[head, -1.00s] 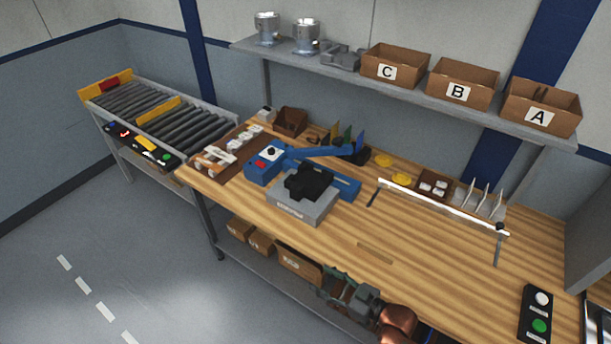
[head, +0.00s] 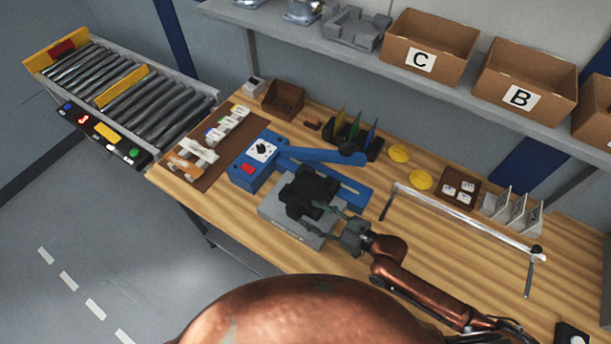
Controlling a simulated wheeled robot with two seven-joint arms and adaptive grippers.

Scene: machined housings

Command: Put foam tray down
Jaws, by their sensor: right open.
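A chunky black piece (head: 305,192) with a raised, cross-like shape sits on a low grey block (head: 283,222) on the wooden bench. A grey cradle-shaped piece (head: 352,30) with cutouts sits on the wall shelf. I cannot tell for certain which of these is the foam tray. My right gripper (head: 328,219) is open at the right side of the black piece, its fingers pointing left over the grey block. I cannot tell whether they touch it. My left gripper is not in view.
A blue fixture (head: 257,160) with a lever arm stands behind the block. A white bar on legs (head: 465,222) crosses the bench at right. A brown mat (head: 211,169) with small parts lies at left. Cartons C (head: 453,43) and B (head: 556,87) stand on the shelf.

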